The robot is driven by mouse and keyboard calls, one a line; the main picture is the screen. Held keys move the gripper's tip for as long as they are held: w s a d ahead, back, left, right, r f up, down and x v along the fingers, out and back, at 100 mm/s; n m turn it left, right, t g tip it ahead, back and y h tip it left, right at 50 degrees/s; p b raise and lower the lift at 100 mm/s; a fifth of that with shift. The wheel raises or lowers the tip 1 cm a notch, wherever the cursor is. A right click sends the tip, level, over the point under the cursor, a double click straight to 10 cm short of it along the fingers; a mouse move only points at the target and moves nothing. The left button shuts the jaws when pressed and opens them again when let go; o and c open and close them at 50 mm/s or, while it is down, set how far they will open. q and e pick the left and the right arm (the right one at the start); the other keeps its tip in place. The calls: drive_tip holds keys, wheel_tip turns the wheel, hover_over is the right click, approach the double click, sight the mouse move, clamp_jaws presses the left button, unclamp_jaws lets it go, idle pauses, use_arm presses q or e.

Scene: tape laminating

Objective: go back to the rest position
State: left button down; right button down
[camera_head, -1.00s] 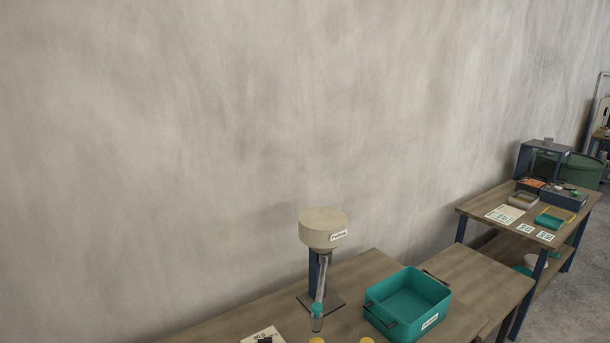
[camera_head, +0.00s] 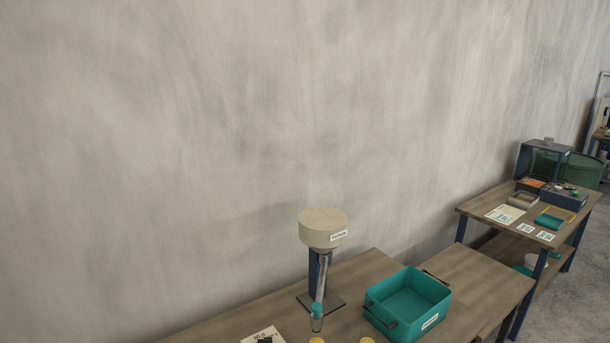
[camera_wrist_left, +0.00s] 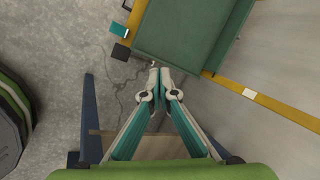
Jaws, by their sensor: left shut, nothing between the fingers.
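My left gripper (camera_wrist_left: 159,71) shows in the left wrist view with its two fingers together at the tips. It is shut and nothing is between the fingers. It points toward a green box-shaped thing (camera_wrist_left: 185,35); I cannot tell the distance. Neither gripper shows in the head view, and my right gripper is in no view.
In the head view a table (camera_head: 375,268) holds a teal bin (camera_head: 407,303) and a stand with a round beige top (camera_head: 323,227). A second table (camera_head: 479,206) stands at the right. A grey wall (camera_head: 240,120) is behind. In the wrist view a yellow strip (camera_wrist_left: 275,105) crosses the floor.

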use_arm(q)
drive_tip(key=s+d+f+n+h, duration=0.15)
drive_tip(key=d+f, duration=0.25)
drive_tip(key=d, duration=1)
drive_tip(key=s+d+f+h, duration=0.1)
drive_tip(key=d+f+h, duration=0.15)
drive_tip(key=d, duration=1.05)
drive_tip(key=s+d+f+n+h, duration=0.15)
drive_tip(key=d+f, duration=0.35)
drive_tip(key=d, duration=0.9)
drive_tip(key=shift+m, duration=0.4)
drive_tip(key=f+b, duration=0.1)
drive_tip(key=b, duration=0.1)
drive_tip(key=f+b, duration=0.4)
drive_tip(key=shift+w+a+f, duration=0.15)
drive_tip(key=shift+w+a, duration=0.2)
